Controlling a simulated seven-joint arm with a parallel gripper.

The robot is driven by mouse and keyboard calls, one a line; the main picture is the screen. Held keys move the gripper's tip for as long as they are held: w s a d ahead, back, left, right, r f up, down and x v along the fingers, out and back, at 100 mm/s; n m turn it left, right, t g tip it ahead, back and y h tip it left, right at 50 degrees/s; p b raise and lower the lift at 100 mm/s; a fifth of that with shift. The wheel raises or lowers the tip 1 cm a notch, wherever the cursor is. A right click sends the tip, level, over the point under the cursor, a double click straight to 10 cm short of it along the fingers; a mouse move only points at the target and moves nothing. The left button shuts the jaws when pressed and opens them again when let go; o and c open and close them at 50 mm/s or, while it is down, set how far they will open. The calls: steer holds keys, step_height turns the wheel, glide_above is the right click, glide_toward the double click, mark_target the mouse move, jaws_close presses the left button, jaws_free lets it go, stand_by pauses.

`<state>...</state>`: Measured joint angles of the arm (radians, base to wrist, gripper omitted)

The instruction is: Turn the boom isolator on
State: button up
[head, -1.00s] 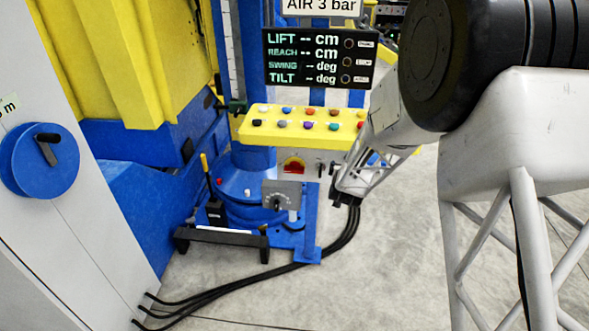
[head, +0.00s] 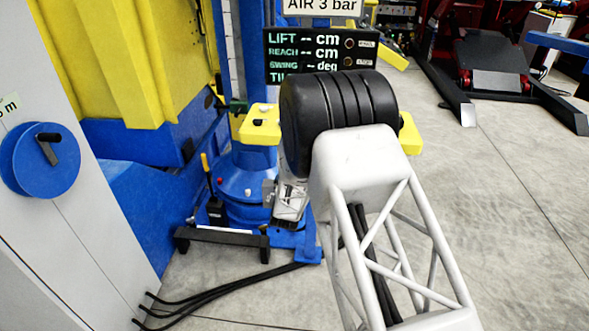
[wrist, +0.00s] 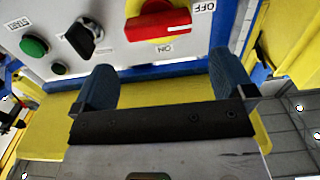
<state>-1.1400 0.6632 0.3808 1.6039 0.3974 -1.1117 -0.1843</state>
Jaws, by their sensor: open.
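The isolator switch (wrist: 158,24), a red rotary handle on a yellow base, is at the top of the wrist view. Its handle lies roughly sideways, with a white mark toward the right end. An OFF label (wrist: 203,7) is at its upper right and an ON label (wrist: 167,48) is below it. My gripper (wrist: 165,80) is open and empty, its blue fingertips apart below the switch in the picture, not around the handle. In the head view my arm hides the switch and most of the gripper.
A green START button (wrist: 34,45) and a black selector knob (wrist: 85,38) sit left of the switch on the same panel. The yellow button box (head: 258,130) is partly behind my arm. Black hoses (head: 230,285) run along the floor.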

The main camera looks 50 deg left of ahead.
steer(key=shift+w+a, duration=0.1)
steer(key=shift+w, duration=0.05)
steer(key=shift+x, duration=3.7)
steer(key=shift+c, duration=0.3)
steer(key=c, duration=0.7)
